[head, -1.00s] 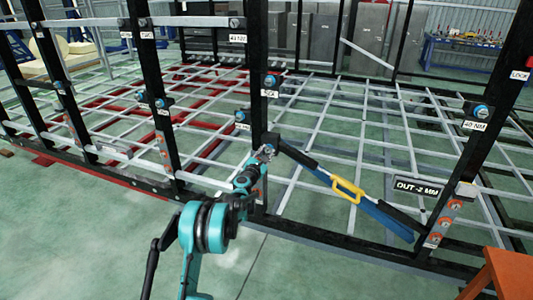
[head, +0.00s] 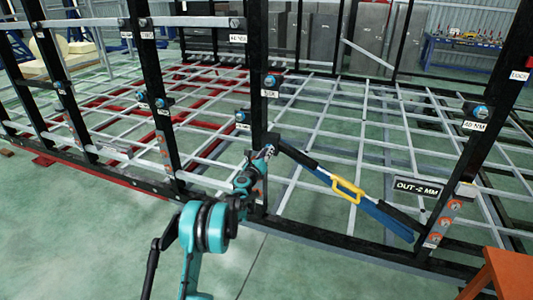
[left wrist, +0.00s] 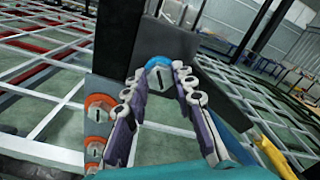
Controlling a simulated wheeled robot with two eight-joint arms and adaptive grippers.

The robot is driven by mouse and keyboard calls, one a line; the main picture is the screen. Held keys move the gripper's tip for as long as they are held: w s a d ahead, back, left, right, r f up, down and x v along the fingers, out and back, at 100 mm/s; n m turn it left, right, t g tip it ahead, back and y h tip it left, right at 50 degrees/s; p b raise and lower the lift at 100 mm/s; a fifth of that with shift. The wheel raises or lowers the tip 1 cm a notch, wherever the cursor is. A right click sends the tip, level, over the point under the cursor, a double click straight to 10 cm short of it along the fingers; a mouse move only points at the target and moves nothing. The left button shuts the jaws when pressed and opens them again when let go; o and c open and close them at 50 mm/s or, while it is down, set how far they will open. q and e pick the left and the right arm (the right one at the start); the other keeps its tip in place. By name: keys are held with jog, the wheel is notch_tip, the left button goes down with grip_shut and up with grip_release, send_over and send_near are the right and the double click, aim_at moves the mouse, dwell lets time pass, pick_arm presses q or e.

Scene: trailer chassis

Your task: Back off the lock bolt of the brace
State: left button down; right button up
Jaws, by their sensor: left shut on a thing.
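The brace (head: 330,181) runs diagonally from a black post down right to the foot of another post. It has a blue lower part and a yellow handle (head: 348,190). My left gripper (head: 266,152) is at the brace's upper left end, by the black post. In the left wrist view, its two fingers (left wrist: 158,77) close around a blue bolt head (left wrist: 158,63) on a dark plate. The fingers hide the sides of the bolt. In the head view the bolt is hidden behind the gripper. My right gripper is not in view.
Orange washers with bolts (left wrist: 98,104) sit on the post beside the gripper. A sign reading "OUT -2 MM" (head: 418,187) is near the brace's lower end. An orange-brown surface (head: 508,275) stands at bottom right. Green floor lies open in front.

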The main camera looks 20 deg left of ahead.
pick_arm(q)
jog(key=shift+n, duration=1.7)
jog(key=c, duration=1.2)
grip_release()
jog(key=shift+w+d+f, duration=0.1)
jog(key=shift+w, duration=0.05)
jog(key=s, duration=1.2)
jog(key=shift+s, duration=0.1)
